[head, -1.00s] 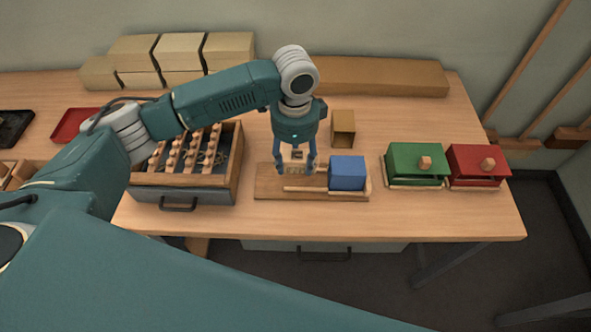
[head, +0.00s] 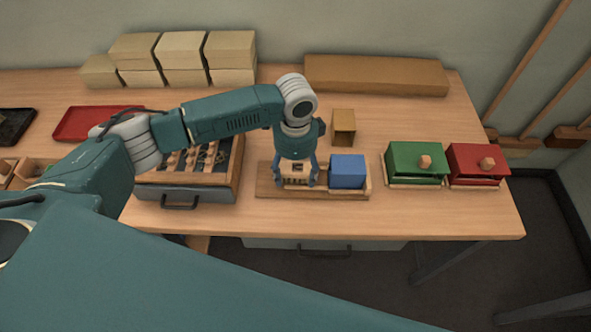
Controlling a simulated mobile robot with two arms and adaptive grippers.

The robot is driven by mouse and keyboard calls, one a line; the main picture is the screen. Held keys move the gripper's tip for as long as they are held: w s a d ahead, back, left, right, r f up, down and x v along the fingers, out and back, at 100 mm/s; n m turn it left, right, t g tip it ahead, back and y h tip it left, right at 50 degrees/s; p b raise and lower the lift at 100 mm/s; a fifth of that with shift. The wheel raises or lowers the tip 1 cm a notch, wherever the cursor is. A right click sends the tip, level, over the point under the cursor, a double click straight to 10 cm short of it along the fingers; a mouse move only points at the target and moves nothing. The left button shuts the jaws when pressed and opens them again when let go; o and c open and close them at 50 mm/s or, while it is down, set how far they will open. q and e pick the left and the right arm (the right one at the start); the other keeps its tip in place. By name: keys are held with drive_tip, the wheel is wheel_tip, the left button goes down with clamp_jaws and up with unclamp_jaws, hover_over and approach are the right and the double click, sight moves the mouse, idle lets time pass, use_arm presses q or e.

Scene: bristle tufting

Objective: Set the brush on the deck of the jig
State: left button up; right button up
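The brush (head: 296,174) is a small pale wooden block with a dark square patch and darker short strips below it. It is between the fingers of my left gripper (head: 297,183), which looks shut on it. The jig (head: 265,185) is a flat wooden board near the front of the table, with a blue block (head: 347,172) on its right part. The brush is low over the board's left part, left of the blue block. The fingers hide its sides, and I cannot tell if it touches the deck. My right gripper is not in view.
A drawer tray (head: 231,185) with rows of wooden pegs stands left of the jig, partly behind my arm. A green box (head: 414,162) and a red box (head: 478,165) stand to the right. A small tan box (head: 343,127) is behind. The table front right is clear.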

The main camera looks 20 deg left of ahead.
sight(296, 171)
use_arm(q)
drive_tip(key=shift+r, duration=0.55)
wheel_tip(296, 171, up, 11)
drive_tip(key=b, duration=0.2)
drive_tip(key=shift+r, duration=0.1)
idle(0.7)
